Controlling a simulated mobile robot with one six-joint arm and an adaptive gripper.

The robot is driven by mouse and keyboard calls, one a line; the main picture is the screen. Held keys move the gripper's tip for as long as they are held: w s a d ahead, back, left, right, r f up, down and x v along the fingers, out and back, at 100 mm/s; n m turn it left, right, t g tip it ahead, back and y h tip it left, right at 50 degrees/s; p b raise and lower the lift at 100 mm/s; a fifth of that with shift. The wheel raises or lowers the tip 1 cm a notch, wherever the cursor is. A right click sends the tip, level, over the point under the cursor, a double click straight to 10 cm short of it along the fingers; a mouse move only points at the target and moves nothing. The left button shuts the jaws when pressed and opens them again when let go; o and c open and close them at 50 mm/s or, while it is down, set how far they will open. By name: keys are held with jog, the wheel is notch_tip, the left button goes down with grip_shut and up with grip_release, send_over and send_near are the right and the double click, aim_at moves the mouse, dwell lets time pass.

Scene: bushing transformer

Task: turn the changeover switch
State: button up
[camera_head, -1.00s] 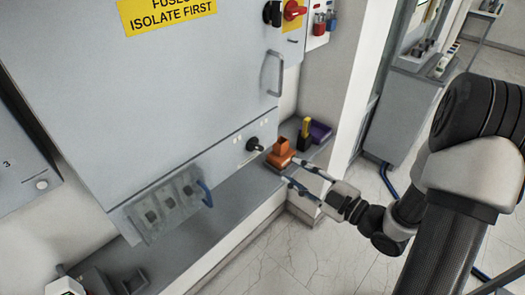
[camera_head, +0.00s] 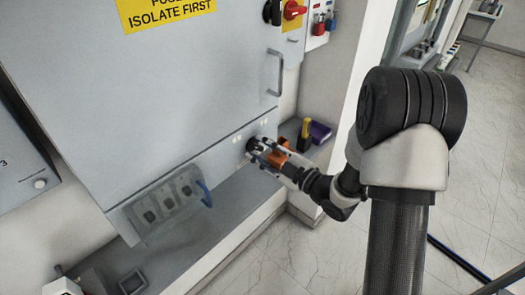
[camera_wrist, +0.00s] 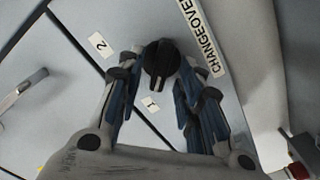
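The changeover switch is a round black knob (camera_wrist: 160,62) on the grey cabinet panel, beside a white CHANGEOVER label (camera_wrist: 203,38). Small labels 2 (camera_wrist: 99,45) and 1 (camera_wrist: 150,104) stand near it. In the head view the knob (camera_head: 251,146) is partly hidden by my gripper (camera_head: 263,152). My gripper (camera_wrist: 160,78) is open in the wrist view, its two fingers spread on either side of the knob. A gap shows between each finger and the knob. The depth between fingertips and knob is hard to tell.
Below the panel runs a grey ledge (camera_head: 212,222). A clear-covered fuse box with a blue handle (camera_head: 205,193) is left of the switch. A door handle (camera_head: 275,72) is above.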

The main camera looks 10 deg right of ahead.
jog(key=shift+c, duration=0.4)
grip_shut()
jog(key=m, duration=0.4)
jog(key=shift+d+r+m, duration=0.1)
jog(key=shift+d+m, duration=0.05)
jog(key=shift+m, duration=0.25)
jog(key=m+p, duration=0.1)
jog(key=m, duration=0.3)
jog(key=shift+w+d+m, duration=0.1)
jog(key=shift+w+m, duration=0.05)
jog(key=shift+m, duration=0.15)
jog(key=m+p, duration=0.2)
jog(key=m, duration=0.2)
jog(key=shift+w+d+m+p, duration=0.15)
jog(key=shift+m+p, duration=0.9)
jog(key=shift+m, duration=1.15)
